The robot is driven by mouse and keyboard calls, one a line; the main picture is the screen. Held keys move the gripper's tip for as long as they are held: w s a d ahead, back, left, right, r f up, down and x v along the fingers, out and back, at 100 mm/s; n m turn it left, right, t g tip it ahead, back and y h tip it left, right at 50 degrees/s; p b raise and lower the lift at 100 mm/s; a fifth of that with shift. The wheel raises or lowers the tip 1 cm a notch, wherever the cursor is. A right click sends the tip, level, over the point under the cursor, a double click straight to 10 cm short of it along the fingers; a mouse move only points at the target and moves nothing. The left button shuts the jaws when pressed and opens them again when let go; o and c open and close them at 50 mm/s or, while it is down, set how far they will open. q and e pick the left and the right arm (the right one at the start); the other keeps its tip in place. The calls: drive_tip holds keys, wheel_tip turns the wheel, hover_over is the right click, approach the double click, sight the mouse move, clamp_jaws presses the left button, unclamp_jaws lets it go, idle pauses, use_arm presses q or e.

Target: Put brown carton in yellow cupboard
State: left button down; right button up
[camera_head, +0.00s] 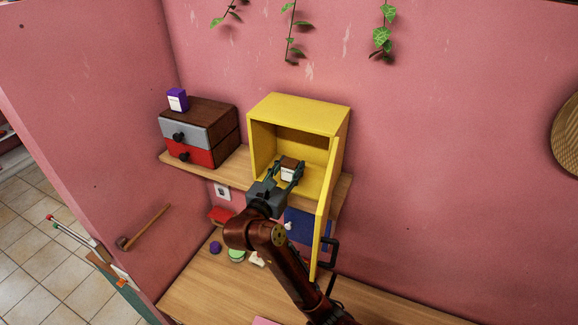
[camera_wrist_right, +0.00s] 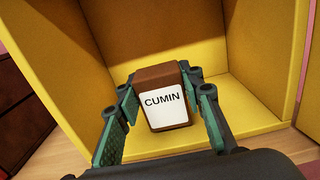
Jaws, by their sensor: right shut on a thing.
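The yellow cupboard (camera_head: 300,115) stands on the wooden shelf with its door (camera_head: 328,205) swung open to the right. The brown carton (camera_head: 289,169), with a white label, is between the fingers of my right gripper (camera_head: 289,174) at the cupboard's opening. In the wrist view the carton (camera_wrist_right: 162,97) reads "CUMIN" and my right gripper (camera_wrist_right: 162,115) is shut on its two sides. The yellow back and side walls (camera_wrist_right: 130,40) lie behind and beside it. I cannot tell whether the carton touches the cupboard floor. My left gripper is not in view.
A small drawer cabinet (camera_head: 215,122) with grey and red fronts stands left of the cupboard, a purple carton (camera_head: 177,99) on top. The wooden shelf (camera_head: 232,168) is bare between them. Below, small items and a blue thing (camera_head: 300,222) sit near the worktop (camera_head: 200,285).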

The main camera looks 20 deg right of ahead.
drive_tip(key=shift+w+f, duration=0.5)
drive_tip(key=shift+w, duration=0.25)
drive_tip(key=o, duration=0.9)
drive_tip(key=shift+w+a+f, duration=0.1)
drive_tip(key=shift+w+f, duration=0.05)
drive_tip(key=shift+w, duration=0.25)
drive_tip(key=o, duration=0.3)
drive_tip(key=shift+s+r, duration=0.25)
drive_tip(key=shift+s, duration=0.25)
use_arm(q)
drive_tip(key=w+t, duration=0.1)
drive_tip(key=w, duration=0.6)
use_arm(e)
drive_tip(key=shift+o, duration=0.2)
drive_tip(key=shift+s+r, duration=0.1)
drive_tip(key=shift+s, duration=0.1)
drive_tip(key=shift+w, duration=0.45)
drive_tip(key=shift+s+a+b, duration=0.5)
drive_tip(key=shift+s, duration=0.25)
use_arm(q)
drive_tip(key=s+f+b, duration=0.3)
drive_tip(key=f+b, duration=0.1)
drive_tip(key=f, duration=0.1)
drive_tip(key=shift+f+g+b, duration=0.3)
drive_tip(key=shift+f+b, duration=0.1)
use_arm(e)
drive_tip(key=v, duration=1)
drive_tip(key=shift+s+a, duration=0.15)
drive_tip(key=shift+a, duration=0.1)
